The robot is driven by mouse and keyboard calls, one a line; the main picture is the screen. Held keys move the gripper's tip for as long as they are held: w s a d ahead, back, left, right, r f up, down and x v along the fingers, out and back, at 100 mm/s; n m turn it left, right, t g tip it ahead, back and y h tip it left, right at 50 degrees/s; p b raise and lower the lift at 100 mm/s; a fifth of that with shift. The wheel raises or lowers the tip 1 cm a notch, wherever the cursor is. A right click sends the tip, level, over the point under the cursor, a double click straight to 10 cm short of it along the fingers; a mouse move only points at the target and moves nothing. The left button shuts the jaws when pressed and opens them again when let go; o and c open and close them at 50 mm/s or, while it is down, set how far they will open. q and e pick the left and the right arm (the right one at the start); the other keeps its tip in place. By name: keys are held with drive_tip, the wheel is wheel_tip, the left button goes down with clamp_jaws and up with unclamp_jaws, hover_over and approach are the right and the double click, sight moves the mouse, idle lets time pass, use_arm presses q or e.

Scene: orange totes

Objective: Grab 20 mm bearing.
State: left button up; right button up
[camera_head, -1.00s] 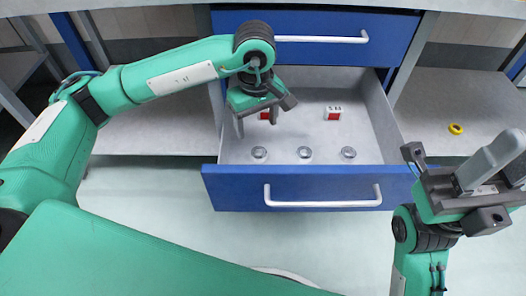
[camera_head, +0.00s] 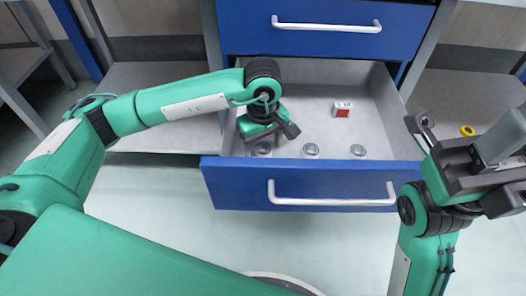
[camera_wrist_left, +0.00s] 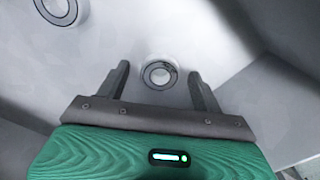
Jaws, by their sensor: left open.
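Three ring-shaped metal bearings lie in a row on the open drawer's floor. They are the left bearing (camera_head: 263,148), middle bearing (camera_head: 311,150) and right bearing (camera_head: 358,150); I cannot read their sizes. My left gripper (camera_head: 258,146) is low in the drawer over the left bearing and partly covers it. In the left wrist view the open fingers (camera_wrist_left: 159,84) stand either side of one bearing (camera_wrist_left: 159,74), not gripping it. Another bearing (camera_wrist_left: 57,9) shows at top left. My right gripper (camera_head: 468,172) is outside the drawer at the right; its jaw state is unclear.
The blue-fronted drawer (camera_head: 240,190) has grey walls around the bearings. A red-and-white box (camera_head: 342,109) stands farther back in it. A closed blue drawer (camera_head: 240,28) is above. A yellow ring (camera_head: 467,130) lies on the right shelf.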

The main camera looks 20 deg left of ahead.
use_arm(q)
drive_tip(key=shift+c, duration=0.4)
drive_tip(key=c, duration=1)
drive_tip(key=shift+r, duration=0.1)
